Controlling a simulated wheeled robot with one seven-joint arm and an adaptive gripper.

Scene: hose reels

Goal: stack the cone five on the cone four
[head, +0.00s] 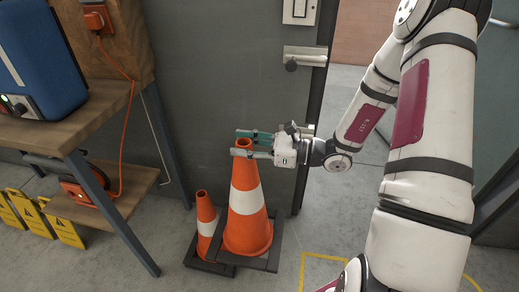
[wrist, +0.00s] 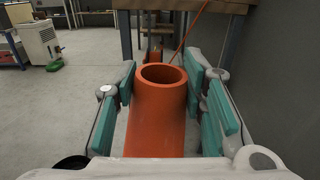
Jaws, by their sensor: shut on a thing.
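Two orange cones with white bands and dark square bases are in the head view; neither shows a readable number. My gripper (head: 246,143) is shut around the top of the larger-looking cone (head: 245,230), which is upright. In the wrist view the green finger pads stand on both sides of this cone's open orange top (wrist: 160,105). The smaller-looking cone (head: 204,211) stands upright just to its left. The held cone's base overlaps the other's base in the picture. I cannot tell whether it touches the floor.
A wooden workbench (head: 75,122) with a blue case (head: 42,62) is at the left, with an orange cord hanging down. Yellow signs (head: 62,225) stand below it. Yellow tape (head: 322,256) marks the floor to the right.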

